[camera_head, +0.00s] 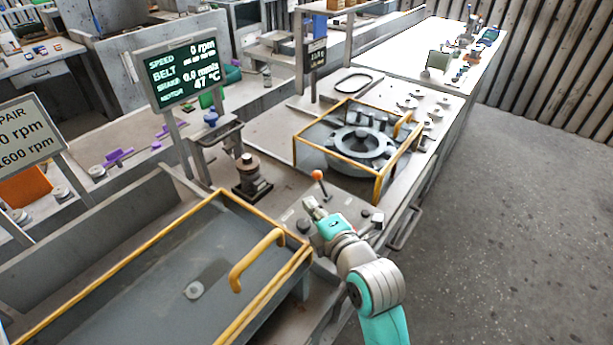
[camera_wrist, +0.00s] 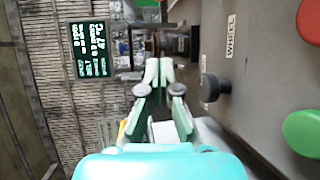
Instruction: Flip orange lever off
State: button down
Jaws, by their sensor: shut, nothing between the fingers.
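The orange lever (camera_head: 318,175) has a round orange knob on a thin stem and stands up from the grey control panel (camera_head: 346,203). My gripper (camera_head: 310,203) is over the panel, with its fingertips just below and left of the lever in the head view. I cannot tell whether they touch the stem. In the wrist view my gripper (camera_wrist: 159,72) has its fingers together with nothing held. The orange lever cannot be made out in the wrist view.
A dark knob (camera_wrist: 215,88), a red button (camera_wrist: 309,21) and a green button (camera_wrist: 302,133) sit at the right in the wrist view. A yellow-framed guard (camera_head: 378,188) stands behind the lever. A yellow-edged cover with a handle (camera_head: 250,260) lies left of my arm.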

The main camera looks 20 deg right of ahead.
aim_at(322, 185)
jog(key=x, duration=0.9)
jog(key=shift+w, duration=0.3)
jog(key=shift+d, duration=1.05)
jog(key=shift+s+d+r, duration=0.15)
jog(key=shift+d, duration=0.7)
